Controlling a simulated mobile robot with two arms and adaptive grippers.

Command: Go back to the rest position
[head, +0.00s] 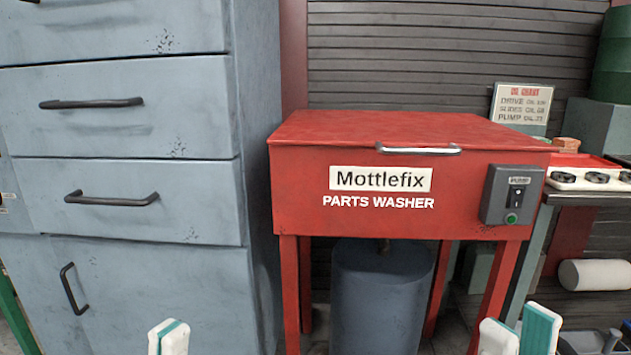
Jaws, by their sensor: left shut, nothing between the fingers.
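My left gripper (168,338) shows at the bottom edge, left of the middle, in front of the grey-blue drawer cabinet. Its white and green fingertips are together, with nothing held. My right gripper (519,331) shows at the bottom edge on the right, in front of the red parts washer's right leg. Its two white and green fingertips stand apart, with nothing seen between them. The rest of both grippers and the arms are below the picture.
A grey-blue drawer cabinet (120,205) fills the left. A red parts washer (300,195) with a closed lid and a switch box (512,195) stands in the middle, a grey drum (380,300) under it. A bench with a paper roll (595,274) below is at right.

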